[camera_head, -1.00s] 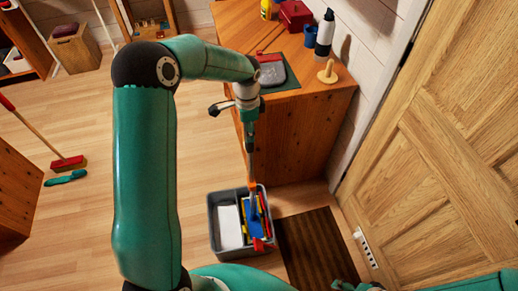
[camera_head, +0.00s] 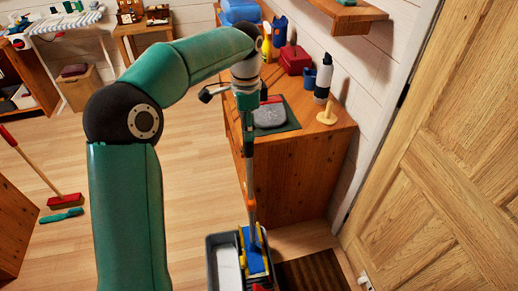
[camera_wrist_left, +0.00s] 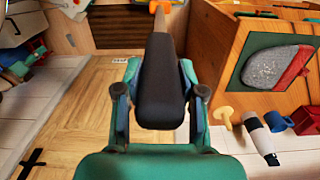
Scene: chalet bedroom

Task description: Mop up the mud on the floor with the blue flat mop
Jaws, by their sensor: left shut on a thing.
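My left gripper (camera_head: 247,98) is shut on the handle of the blue flat mop, beside the wooden cabinet. In the left wrist view the black grip of the mop (camera_wrist_left: 161,85) sits between its fingers. The handle runs down nearly upright to the blue mop head (camera_head: 255,262), which is over or in the grey bucket (camera_head: 210,262); I cannot tell if it touches the bucket. The bucket is cut off by the bottom edge. No mud shows in these frames. My right gripper is out of view.
The wooden cabinet (camera_head: 297,172) stands right behind the mop, with a bottle (camera_head: 323,82) and other items on top. A dark striped mat (camera_head: 312,272) lies right of the bucket. A red broom (camera_head: 64,201) stands at left. Floor between is clear.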

